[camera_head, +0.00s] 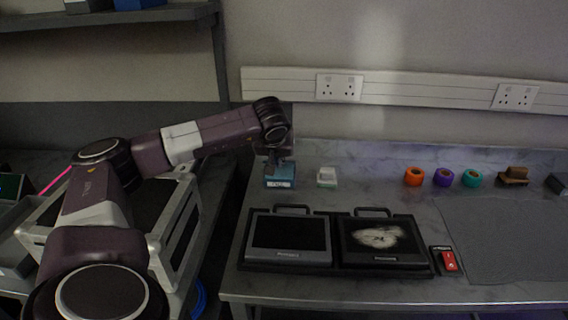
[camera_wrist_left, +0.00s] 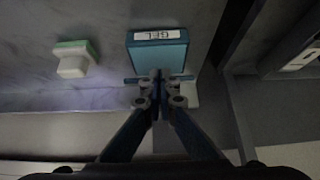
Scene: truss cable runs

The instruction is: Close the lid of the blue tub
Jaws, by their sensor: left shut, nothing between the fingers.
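The blue tub (camera_head: 279,182) stands on the worktop near the wall, left of the small white and green block. In the left wrist view the tub (camera_wrist_left: 157,55) shows a white label reading GEL, upside down. A thin blue bar runs along its wall side, beside my fingers; I cannot tell for sure whether this is the lid's edge. How far the lid is open cannot be made out. My left gripper (camera_head: 278,160) is shut and empty at the wall side of the tub; its fingertips (camera_wrist_left: 160,76) overlap that edge in the picture, contact unclear. My right gripper is out of view.
The white and green block (camera_head: 327,177) stands close to the tub. Two black panels with handles (camera_head: 289,239) lie in front. Orange (camera_head: 413,177), purple and teal rolls stand farther right. A red and black device (camera_head: 449,261) lies beside a grey mat (camera_head: 505,240).

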